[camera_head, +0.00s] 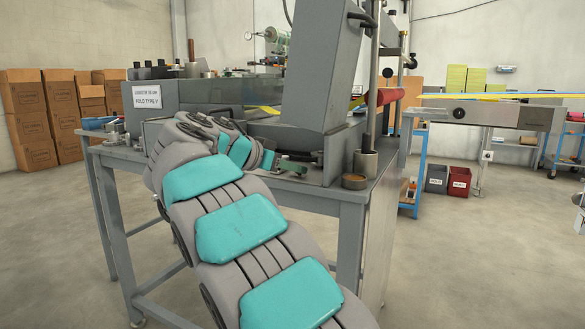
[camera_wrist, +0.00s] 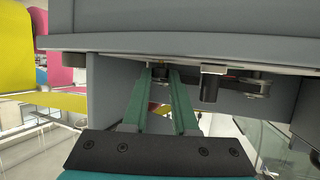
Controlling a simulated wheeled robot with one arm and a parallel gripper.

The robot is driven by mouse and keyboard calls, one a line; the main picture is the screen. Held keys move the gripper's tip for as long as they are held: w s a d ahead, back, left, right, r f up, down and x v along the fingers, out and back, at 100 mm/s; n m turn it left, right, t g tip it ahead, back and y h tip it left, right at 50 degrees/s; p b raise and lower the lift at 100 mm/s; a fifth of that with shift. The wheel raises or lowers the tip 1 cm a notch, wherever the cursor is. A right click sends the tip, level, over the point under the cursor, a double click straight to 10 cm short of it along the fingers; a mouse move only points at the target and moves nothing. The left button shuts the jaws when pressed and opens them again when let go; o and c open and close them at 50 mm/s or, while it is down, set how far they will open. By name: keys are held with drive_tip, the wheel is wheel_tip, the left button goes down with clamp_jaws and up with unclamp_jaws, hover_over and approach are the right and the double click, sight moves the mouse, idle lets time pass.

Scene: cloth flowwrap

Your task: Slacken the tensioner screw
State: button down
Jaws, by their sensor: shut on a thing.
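In the wrist view, the two green fingers of my gripper (camera_wrist: 160,76) reach up under the grey machine housing. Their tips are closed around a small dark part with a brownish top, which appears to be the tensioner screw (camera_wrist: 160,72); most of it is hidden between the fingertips. In the head view, my arm reaches over the grey table to the machine (camera_head: 322,70), and my gripper (camera_head: 293,166) is low at its front, partly hidden. The screw cannot be made out there.
A dark cylinder (camera_wrist: 210,84) and a roller-like part (camera_wrist: 254,86) hang right of my fingers under the housing. A round brown-topped dish (camera_head: 354,182) sits at the grey table's (camera_head: 325,203) right corner. Open floor lies to the right.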

drive_tip(key=shift+f+b, duration=0.2)
drive_tip(key=shift+b, duration=0.3)
drive_tip(key=shift+s+d+f+n+t+y+b, duration=0.15)
drive_tip(key=shift+n+t+y+b, duration=0.3)
drive_tip(key=shift+b, duration=0.75)
drive_tip(key=shift+d+n+t+y+b, duration=0.1)
drive_tip(key=shift+n+t+y+b, duration=0.35)
drive_tip(key=shift+b, duration=0.75)
drive_tip(key=n+y+b, duration=0.1)
drive_tip(key=n+t+y+b, duration=0.1)
drive_tip(key=shift+s+d+r+n, duration=0.15)
drive_tip(key=shift+d+r+n, duration=0.05)
drive_tip(key=shift+r+n, duration=0.1)
drive_tip(key=shift+n+t+y, duration=0.4)
drive_tip(key=shift+n+y, duration=0.3)
drive_tip(key=shift+y, duration=0.4)
drive_tip(key=c, duration=0.7)
unclamp_jaws()
